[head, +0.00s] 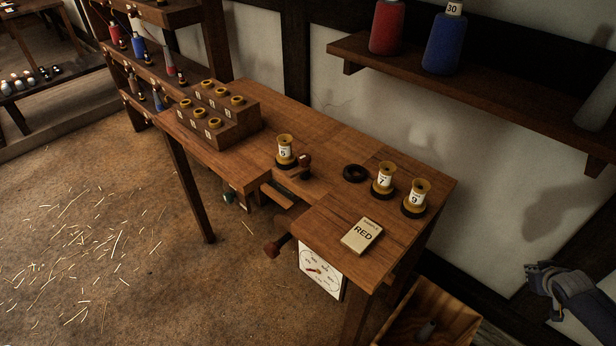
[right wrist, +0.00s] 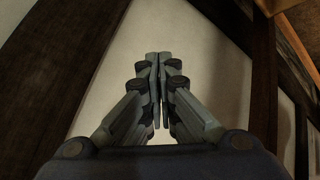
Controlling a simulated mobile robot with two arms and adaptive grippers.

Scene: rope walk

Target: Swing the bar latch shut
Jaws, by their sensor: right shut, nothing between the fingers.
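I cannot make out for certain which part is the bar latch. At the notch in the front of the wooden bench (head: 330,135), a lever with a dark red-brown knob (head: 272,249) sticks out from the edge. A small post with a dark red knob (head: 305,161) stands on the top behind the notch, beside spool 5 (head: 285,148). My right gripper (head: 545,292) is at the lower right, off the bench and apart from all of these. It also shows in the right wrist view (right wrist: 157,62), its fingers together and empty, facing the pale wall. My left gripper is out of view.
Spools 7 (head: 383,177) and 9 (head: 415,196), a black ring (head: 355,173) and a RED sample card (head: 362,235) stand on the bench's right part. A dial (head: 320,268) hangs below its front. A wooden crate (head: 455,300) sits at the bottom. A shelf (head: 480,95) juts above.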

